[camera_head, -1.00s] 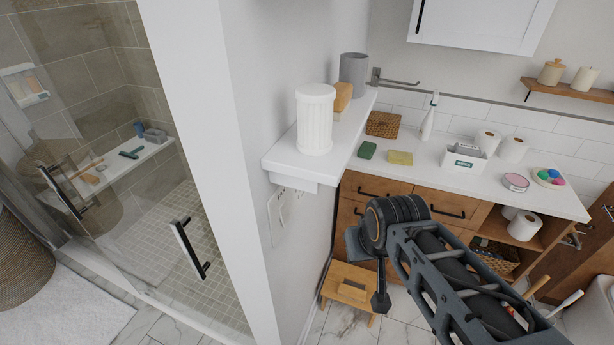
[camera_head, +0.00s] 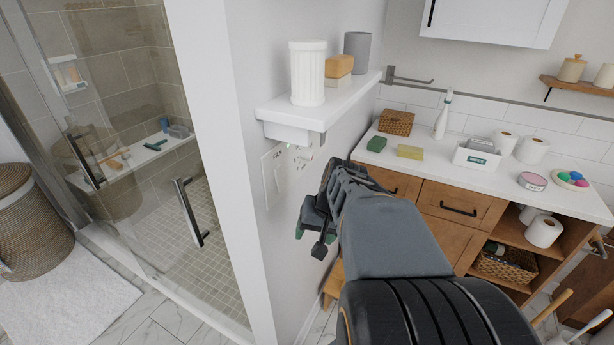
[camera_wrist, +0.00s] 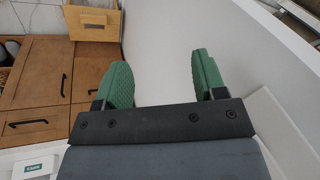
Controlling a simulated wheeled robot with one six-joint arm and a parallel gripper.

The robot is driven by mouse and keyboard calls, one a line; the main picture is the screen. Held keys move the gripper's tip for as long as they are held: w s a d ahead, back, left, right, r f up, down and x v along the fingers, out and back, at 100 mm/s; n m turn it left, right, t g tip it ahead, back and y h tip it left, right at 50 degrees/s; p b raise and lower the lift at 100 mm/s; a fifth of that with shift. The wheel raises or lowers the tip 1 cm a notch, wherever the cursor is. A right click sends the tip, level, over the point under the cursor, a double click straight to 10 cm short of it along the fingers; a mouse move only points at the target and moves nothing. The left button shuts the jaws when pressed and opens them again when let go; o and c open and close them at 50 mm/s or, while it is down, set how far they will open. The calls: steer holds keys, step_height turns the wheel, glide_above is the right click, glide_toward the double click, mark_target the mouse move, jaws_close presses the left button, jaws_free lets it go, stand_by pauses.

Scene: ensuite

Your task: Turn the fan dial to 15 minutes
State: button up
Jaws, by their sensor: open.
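The fan dial is on or beside the white wall plate (camera_head: 274,178) under the white shelf; small round controls with markings (camera_head: 300,158) show there, too small to read a setting. My gripper (camera_head: 318,228) is in front of that wall, below and right of the plate, and apart from it as far as I can tell. In the wrist view my gripper's two green pads (camera_wrist: 160,82) stand well apart with nothing between them. The wrist view shows bare white wall ahead of the pads and no dial.
The white shelf (camera_head: 345,98) juts out above the plate, holding a white fluted jar (camera_head: 307,72), sponges or soap and a grey cup (camera_head: 357,52). A wooden vanity (camera_head: 455,205) stands right. The glass shower door handle (camera_head: 188,212) is left.

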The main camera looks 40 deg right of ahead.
steer(key=w+d+f+m+t+y+b, duration=0.25)
steer(key=d+f+t+b, duration=0.2)
steer(key=d, duration=0.55)
steer(key=n+t+y+b, duration=0.2)
steer(key=n+t+y, duration=0.3)
steer(key=n+t, duration=0.35)
glide_toward(313, 154)
steer(key=shift+g, duration=0.4)
steer(key=x, duration=0.4)
steer(key=p+x, duration=0.1)
steer(key=x, duration=0.4)
steer(key=shift+w+d+r, duration=0.1)
steer(key=shift+w+r, duration=0.1)
steer(key=shift+w, duration=0.2)
steer(key=c, duration=0.9)
